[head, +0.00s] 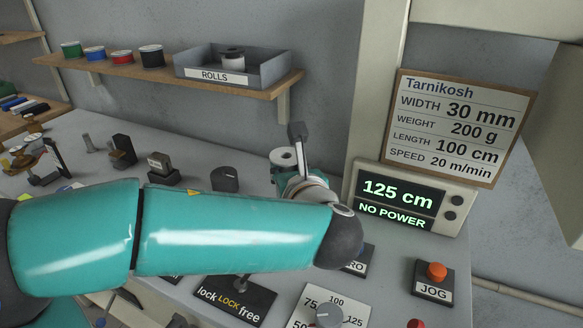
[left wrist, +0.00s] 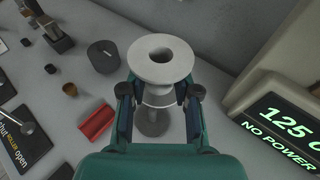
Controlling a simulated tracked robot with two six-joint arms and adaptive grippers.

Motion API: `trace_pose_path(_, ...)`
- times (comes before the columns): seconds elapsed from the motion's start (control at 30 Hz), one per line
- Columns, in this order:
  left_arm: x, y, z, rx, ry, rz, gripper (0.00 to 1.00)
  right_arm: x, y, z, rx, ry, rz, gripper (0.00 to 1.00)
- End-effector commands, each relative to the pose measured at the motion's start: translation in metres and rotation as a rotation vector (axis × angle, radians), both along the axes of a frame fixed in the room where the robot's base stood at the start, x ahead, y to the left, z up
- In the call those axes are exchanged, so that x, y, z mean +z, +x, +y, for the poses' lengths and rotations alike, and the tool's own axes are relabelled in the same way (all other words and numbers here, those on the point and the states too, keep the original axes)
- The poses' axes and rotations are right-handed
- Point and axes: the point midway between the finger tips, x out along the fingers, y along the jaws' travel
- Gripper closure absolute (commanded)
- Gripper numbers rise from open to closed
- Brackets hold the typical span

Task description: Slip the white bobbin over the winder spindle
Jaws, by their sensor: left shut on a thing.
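The white bobbin (left wrist: 143,69) is upright between the two fingers of my left gripper (left wrist: 158,92), which is shut on it. Its top flange and dark centre hole face the left wrist camera. In the head view the bobbin (head: 282,155) shows beside one raised finger, and my left arm hides most of the gripper. A grey round post with a wider foot (left wrist: 152,125), which looks like the winder spindle, stands on the table below the bobbin. I cannot tell whether its tip is inside the bore. My right gripper is not in view.
A dark round knob (head: 225,179) stands left of the gripper. The display box (head: 405,198) reading NO POWER is close on the right. A red block (left wrist: 97,122) lies near the post. A shelf holds a ROLLS tray (head: 270,72) and several coloured rolls.

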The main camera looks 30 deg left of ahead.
Motion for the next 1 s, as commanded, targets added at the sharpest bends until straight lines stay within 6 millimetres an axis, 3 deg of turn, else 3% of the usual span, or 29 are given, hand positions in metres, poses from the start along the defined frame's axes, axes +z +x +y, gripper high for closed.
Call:
trace_pose_path(0.23,0.001,-0.005,0.005,-0.008,-0.001,0.002,0.93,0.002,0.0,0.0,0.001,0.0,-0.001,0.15)
trace_pose_path(1.0,-0.057,-0.002,0.0,-0.018,0.0,0.003,0.93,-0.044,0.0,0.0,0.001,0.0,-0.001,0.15)
